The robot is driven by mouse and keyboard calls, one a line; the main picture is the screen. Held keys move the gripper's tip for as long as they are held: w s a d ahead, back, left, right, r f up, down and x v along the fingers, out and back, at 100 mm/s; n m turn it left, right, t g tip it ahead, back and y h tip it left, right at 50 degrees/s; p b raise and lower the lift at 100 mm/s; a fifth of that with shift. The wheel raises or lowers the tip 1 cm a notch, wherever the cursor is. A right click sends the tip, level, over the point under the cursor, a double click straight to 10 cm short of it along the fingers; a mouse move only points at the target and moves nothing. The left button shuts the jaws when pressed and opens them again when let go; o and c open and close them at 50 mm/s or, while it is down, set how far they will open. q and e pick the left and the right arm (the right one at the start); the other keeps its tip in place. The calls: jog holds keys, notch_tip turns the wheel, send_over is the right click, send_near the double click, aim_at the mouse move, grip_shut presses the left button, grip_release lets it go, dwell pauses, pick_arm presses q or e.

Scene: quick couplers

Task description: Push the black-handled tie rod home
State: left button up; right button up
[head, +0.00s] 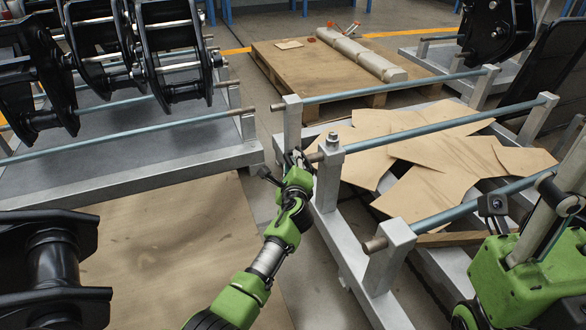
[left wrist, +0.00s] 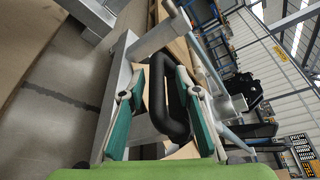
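The tie rod (head: 440,127) is a blue-grey bar running across the right-hand rack, through the middle post (head: 328,180) on its near left side. Its brownish end sticks out on the left of that post. The black handle is a loop, clear in the left wrist view (left wrist: 181,97), at this end. My left gripper (head: 293,165) is at the handle. In the left wrist view its two teal fingers (left wrist: 163,95) stand apart, one on each side of the loop. Contact with the loop is not clear.
Two more blue-grey rods (head: 400,87) (head: 470,205) cross the same rack, one on each side. Cardboard sheets (head: 430,150) lie beneath them. A left rack (head: 150,165) carries black couplers (head: 100,50). A pallet (head: 265,60) stands behind. Brown board (head: 170,240) covers floor in front.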

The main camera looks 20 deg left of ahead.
pick_arm(q)
jog(key=v, duration=1.2)
jog(key=shift+w+d, duration=0.1)
